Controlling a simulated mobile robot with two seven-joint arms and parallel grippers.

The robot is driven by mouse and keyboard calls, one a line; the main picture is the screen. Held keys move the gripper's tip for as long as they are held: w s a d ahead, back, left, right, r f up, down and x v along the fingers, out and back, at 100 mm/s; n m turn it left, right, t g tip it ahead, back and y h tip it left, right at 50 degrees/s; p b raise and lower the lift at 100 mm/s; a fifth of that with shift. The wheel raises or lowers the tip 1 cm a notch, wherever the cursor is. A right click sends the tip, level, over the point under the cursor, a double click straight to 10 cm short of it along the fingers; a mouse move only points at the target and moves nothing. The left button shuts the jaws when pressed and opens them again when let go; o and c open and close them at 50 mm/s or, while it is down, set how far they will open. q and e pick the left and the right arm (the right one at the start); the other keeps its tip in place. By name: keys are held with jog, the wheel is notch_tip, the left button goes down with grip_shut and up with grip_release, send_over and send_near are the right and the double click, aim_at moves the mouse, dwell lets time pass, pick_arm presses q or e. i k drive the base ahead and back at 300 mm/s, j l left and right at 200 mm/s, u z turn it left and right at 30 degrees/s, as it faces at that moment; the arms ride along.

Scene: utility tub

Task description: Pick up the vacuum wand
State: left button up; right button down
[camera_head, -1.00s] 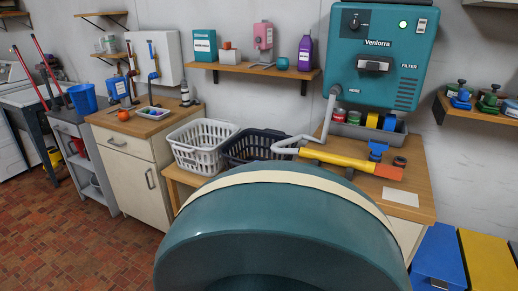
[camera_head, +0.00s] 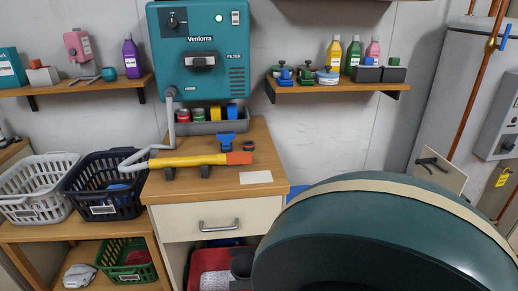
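The vacuum wand (camera_head: 188,161) is a yellow tube with an orange end at the right and a grey hose at its left end. It lies across dark holders on the wooden top of the cabinet, below the teal Venlorra vacuum unit (camera_head: 201,47) on the wall. The grey hose (camera_head: 170,125) links the wand to the unit and bends out over the black basket. Neither of my grippers shows in the head view. A large dark teal rounded shape with a cream band, which looks like part of my own body, fills the lower right.
A black basket (camera_head: 104,207) and a white basket (camera_head: 31,205) stand left of the wand. A blue tool (camera_head: 225,140) and a white card (camera_head: 256,177) lie near it on the wooden top (camera_head: 262,150). A shelf with bottles (camera_head: 340,86) hangs at the right; a red bin (camera_head: 210,262) sits below the drawer.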

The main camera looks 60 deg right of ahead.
aim_at(220, 160)
jog(key=z, duration=1.45)
